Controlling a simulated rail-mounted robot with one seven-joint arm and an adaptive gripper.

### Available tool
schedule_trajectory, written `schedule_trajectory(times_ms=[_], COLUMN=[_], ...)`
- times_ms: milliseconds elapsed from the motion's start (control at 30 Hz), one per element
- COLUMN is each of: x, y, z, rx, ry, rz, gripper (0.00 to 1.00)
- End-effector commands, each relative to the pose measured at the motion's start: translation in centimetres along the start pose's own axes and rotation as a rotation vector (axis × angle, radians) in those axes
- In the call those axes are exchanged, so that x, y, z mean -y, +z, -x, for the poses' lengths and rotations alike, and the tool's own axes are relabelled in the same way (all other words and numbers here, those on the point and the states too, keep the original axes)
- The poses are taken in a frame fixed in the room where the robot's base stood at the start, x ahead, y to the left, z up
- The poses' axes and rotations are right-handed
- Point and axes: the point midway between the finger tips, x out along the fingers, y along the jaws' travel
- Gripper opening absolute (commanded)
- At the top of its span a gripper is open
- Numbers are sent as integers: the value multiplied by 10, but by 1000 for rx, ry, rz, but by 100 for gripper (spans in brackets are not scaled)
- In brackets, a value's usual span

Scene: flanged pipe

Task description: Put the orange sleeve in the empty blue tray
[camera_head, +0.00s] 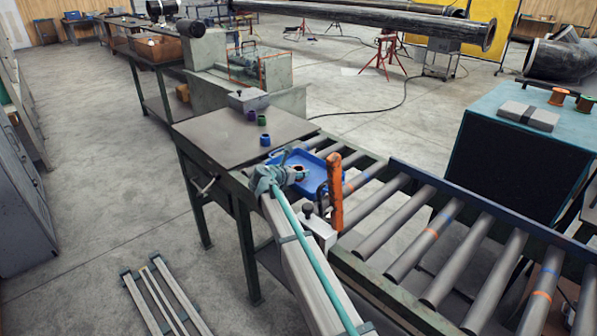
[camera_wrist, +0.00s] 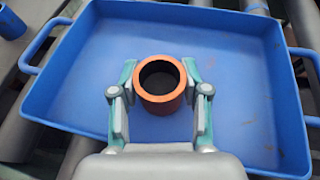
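The orange sleeve (camera_wrist: 161,84) stands upright between the two fingers of my gripper (camera_wrist: 161,82) in the wrist view, its open top facing the camera. Both fingertips appear to touch its sides. It is over the floor of the blue tray (camera_wrist: 248,75), left of the tray's middle; I cannot tell whether it rests on the floor or is just above it. The tray holds nothing else that I can see. In the head view my gripper (camera_head: 299,170) is at the blue tray (camera_head: 311,160), and my arm hides part of it.
A blue sleeve (camera_head: 265,140), a green sleeve (camera_head: 262,120) and a purple sleeve (camera_head: 252,115) stand on the grey table top (camera_head: 225,135) beyond the tray. An orange upright piece (camera_head: 335,195) stands close to the tray's right side. The roller conveyor (camera_head: 440,240) extends right.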

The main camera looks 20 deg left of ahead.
Motion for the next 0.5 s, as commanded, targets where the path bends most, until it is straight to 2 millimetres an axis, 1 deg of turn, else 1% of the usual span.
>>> schedule_trajectory(times_ms=[33, 100, 133, 500], x=[0, 0, 0, 0], y=[0, 0, 0, 3], z=[0, 0, 0, 1], rx=[0, 0, 0, 0], ry=[0, 0, 0, 0], rz=[0, 0, 0, 0], gripper=[55, 67, 70, 70])
